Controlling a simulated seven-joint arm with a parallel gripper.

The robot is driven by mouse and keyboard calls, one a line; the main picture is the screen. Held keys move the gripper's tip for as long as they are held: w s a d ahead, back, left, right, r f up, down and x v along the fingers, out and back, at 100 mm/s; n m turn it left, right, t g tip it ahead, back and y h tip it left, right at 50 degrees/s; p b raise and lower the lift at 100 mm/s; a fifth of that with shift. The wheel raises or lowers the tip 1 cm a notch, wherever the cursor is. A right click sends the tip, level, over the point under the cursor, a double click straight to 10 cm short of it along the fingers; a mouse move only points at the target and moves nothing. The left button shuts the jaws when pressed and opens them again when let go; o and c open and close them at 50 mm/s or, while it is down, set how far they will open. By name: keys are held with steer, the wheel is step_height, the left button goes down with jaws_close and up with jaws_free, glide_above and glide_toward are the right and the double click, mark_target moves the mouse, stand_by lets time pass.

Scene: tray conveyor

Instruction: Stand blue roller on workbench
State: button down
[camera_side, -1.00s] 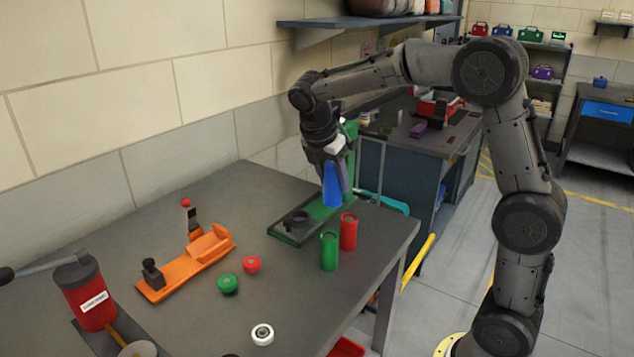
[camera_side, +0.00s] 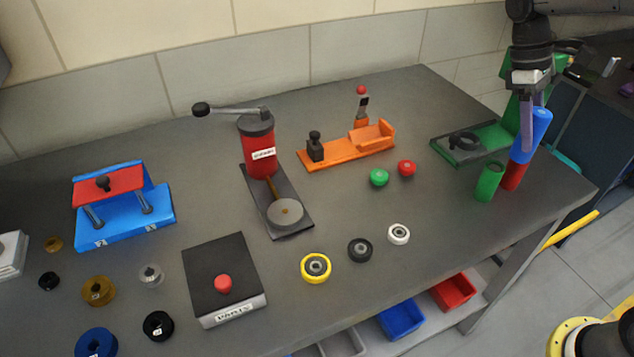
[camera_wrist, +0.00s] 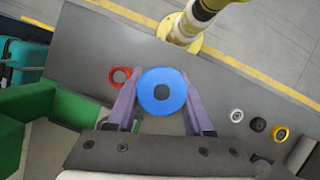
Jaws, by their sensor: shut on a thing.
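The blue roller (camera_side: 533,135) is held between the purple fingers of my gripper (camera_side: 529,118). In the side view it leans with the picture's slant, and its lower end overlaps the red roller (camera_side: 513,176). The wrist view shows the blue roller (camera_wrist: 162,91) end-on between both fingers. The red roller stands on the grey workbench (camera_side: 420,250); its round top also shows in the wrist view (camera_wrist: 121,76), left of the blue one. A green roller (camera_side: 489,181) stands beside the red one. I cannot tell the gap between the blue roller's bottom and the bench.
A green fixture (camera_side: 470,145) stands behind the rollers. An orange fixture (camera_side: 346,149), a red crank press (camera_side: 259,150) and a blue fixture (camera_side: 124,215) stand further left. Several small wheels lie along the front. The bench's right edge (camera_side: 585,195) is close to the rollers.

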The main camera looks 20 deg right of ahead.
steer(key=s+d+m+t+y, duration=0.25)
steer(key=s+d+m, duration=0.2)
steer(key=m, duration=0.65)
steer(key=s+d+m+t+y, duration=0.25)
steer(key=s+d+m, duration=0.2)
steer(key=m, duration=0.65)
steer(key=shift+g+y, duration=0.3)
steer(key=shift+y, duration=0.2)
steer(key=w+d+f, duration=0.2)
steer(key=w+f, duration=0.1)
steer(key=w+d+f, duration=0.3)
steer(key=w, duration=0.1)
steer(key=w+d+f, duration=0.2)
steer(key=w+f, duration=0.1)
steer(key=shift+w+d+f, duration=0.25)
steer(key=shift+w+d, duration=0.1)
steer(key=shift+d, duration=0.05)
steer(key=shift+w+f, duration=0.1)
steer(key=shift+f, duration=1.55)
